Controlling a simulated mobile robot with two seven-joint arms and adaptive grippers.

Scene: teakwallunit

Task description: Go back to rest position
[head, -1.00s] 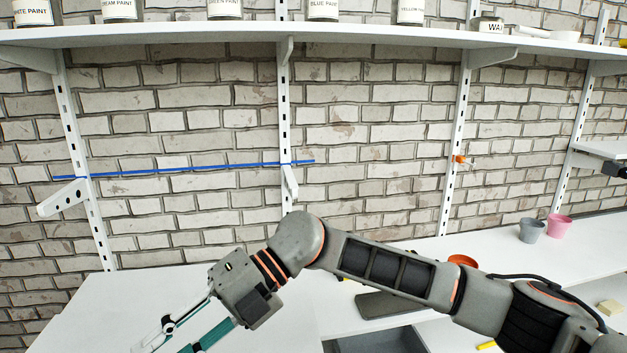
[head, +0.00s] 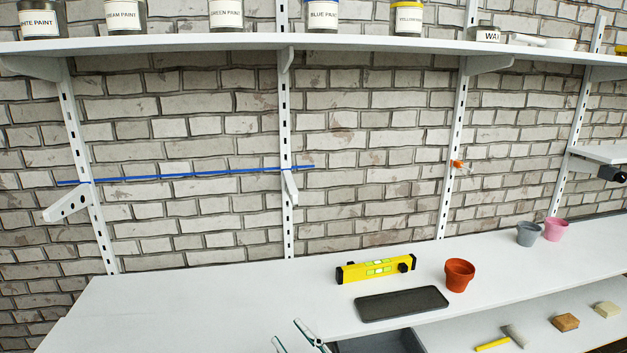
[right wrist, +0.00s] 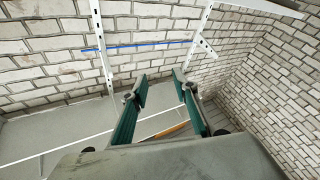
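My right gripper (head: 295,336) shows at the bottom edge of the head view, in front of the white worktop (head: 180,300). Only its fingertips are in the picture. In the right wrist view its two teal-lined fingers (right wrist: 160,84) stand apart with nothing between them, so it is open and empty. The fingers point toward the brick wall (right wrist: 50,40). My left gripper is in neither view.
A yellow spirit level (head: 376,269), a dark tray (head: 402,303) and an orange pot (head: 459,275) are on the worktop. Grey (head: 528,234) and pink (head: 555,230) pots stand farther right. Paint cans line the upper shelf (head: 230,44). The left worktop is clear.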

